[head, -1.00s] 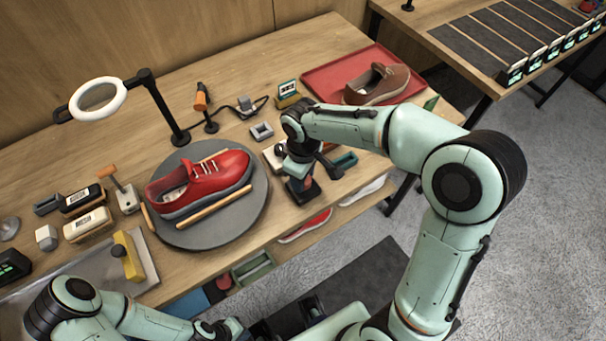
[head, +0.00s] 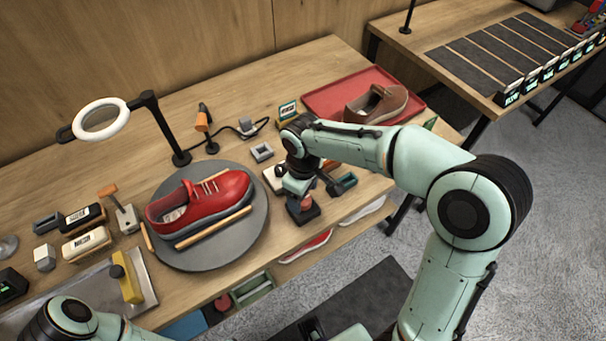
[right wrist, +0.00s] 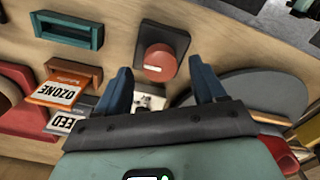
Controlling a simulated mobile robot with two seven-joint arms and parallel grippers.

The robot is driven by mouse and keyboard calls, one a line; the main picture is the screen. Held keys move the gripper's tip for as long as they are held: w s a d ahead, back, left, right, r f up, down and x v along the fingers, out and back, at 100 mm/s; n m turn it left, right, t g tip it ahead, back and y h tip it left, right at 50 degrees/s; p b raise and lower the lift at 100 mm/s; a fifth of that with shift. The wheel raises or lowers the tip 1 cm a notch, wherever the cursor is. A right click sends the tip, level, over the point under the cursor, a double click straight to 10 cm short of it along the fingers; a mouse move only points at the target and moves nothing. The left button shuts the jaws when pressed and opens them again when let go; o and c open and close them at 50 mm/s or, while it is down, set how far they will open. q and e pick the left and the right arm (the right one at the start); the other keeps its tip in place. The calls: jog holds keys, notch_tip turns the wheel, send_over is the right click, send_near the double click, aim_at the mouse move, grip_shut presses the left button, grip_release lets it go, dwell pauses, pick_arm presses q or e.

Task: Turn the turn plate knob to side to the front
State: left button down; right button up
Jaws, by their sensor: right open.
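The turn plate knob (right wrist: 157,60) is a red dial on a dark square base, with a small pale mark on the side facing my gripper in the right wrist view. In the head view the knob (head: 306,201) sits near the table's front edge, right of the grey turn plate (head: 243,243). My right gripper (right wrist: 160,75) is open and empty, pointing at the knob, which shows between and just beyond its fingertips. In the head view my right gripper (head: 298,186) is just above the knob, partly hiding it. A red sneaker (head: 208,200) lies on the plate. My left gripper is out of view.
A magnifier lamp (head: 165,130) rises behind the plate. A red tray (head: 330,99) with a brown shoe (head: 377,105) is at the back right.

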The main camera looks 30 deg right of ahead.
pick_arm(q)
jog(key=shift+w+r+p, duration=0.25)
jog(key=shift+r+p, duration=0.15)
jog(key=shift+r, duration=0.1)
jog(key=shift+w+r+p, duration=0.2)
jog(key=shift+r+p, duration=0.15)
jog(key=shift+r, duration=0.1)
pick_arm(e)
notch_tip(320, 180, up, 12)
jog(key=shift+f, duration=0.2)
